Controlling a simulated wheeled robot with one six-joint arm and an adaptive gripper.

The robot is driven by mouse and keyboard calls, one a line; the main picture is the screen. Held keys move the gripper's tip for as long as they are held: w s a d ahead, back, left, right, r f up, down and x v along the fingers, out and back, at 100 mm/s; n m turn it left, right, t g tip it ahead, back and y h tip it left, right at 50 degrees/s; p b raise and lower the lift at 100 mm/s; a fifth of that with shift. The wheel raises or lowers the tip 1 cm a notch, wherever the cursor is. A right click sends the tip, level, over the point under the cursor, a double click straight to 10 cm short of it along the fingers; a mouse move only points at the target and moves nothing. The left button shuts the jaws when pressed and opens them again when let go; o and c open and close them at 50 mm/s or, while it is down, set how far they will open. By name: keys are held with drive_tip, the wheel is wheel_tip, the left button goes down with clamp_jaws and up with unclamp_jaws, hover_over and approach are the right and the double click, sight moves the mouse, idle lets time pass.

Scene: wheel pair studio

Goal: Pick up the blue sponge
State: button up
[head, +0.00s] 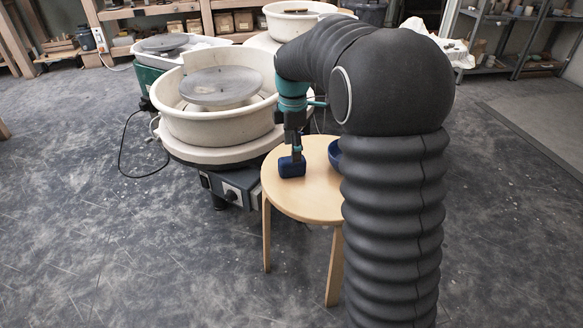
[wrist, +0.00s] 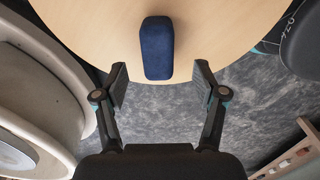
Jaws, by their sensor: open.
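The blue sponge (head: 291,167) lies on a round light-wood stool (head: 305,204) in the head view, just below my gripper (head: 293,148). In the wrist view the sponge (wrist: 158,48) is a dark blue block near the stool's edge, upper middle. My gripper (wrist: 160,85) is open, with one finger to each side of the sponge's lower end. Clear gaps show between the fingers and the sponge. The fingers do not touch it.
A pottery wheel with a cream basin (head: 223,128) stands close to the stool's left. Open grey floor (head: 130,250) lies in front.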

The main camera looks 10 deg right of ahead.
sight(292, 166)
wheel_tip(292, 166, down, 5)
drive_tip(key=shift+w+f+b, duration=0.1)
drive_tip(key=shift+w+b, duration=0.05)
drive_tip(key=shift+b, duration=0.4)
drive_tip(key=c, duration=1.1)
